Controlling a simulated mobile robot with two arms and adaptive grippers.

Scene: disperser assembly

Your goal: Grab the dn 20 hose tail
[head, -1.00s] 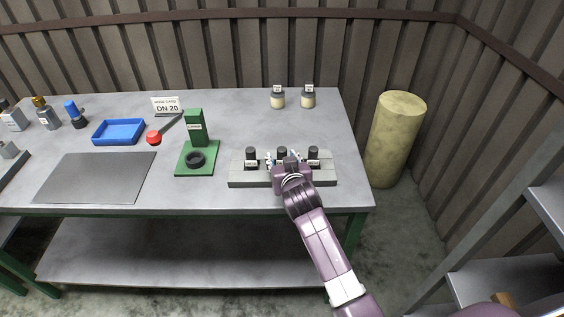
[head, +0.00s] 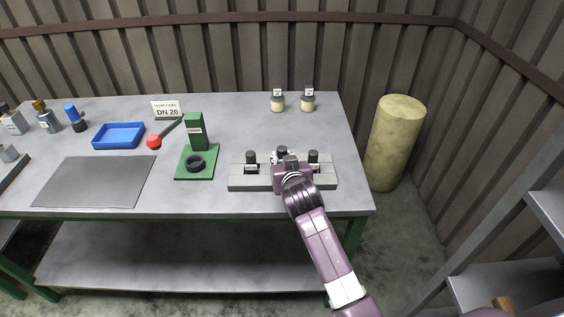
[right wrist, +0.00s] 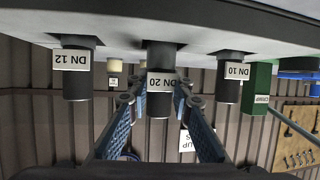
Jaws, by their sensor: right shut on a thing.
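The DN 20 hose tail (right wrist: 160,83) is a dark cylinder with a white label, the middle one of a row in the grey rack (head: 237,182). Its top shows in the head view (head: 282,150). My right gripper (right wrist: 158,97) is shut on it, with one blue-padded finger on each side. In the head view my right gripper (head: 285,160) is over the rack's middle and hides most of the tail. The tail is upright in the rack. My left gripper is not in view.
The DN 10 tail (right wrist: 231,78) and DN 12 tail (right wrist: 75,74) stand on either side, close to the fingers. A green stand (head: 195,135) with a black ring is left of the rack. A blue tray (head: 119,136) and two small jars (head: 278,102) are farther back.

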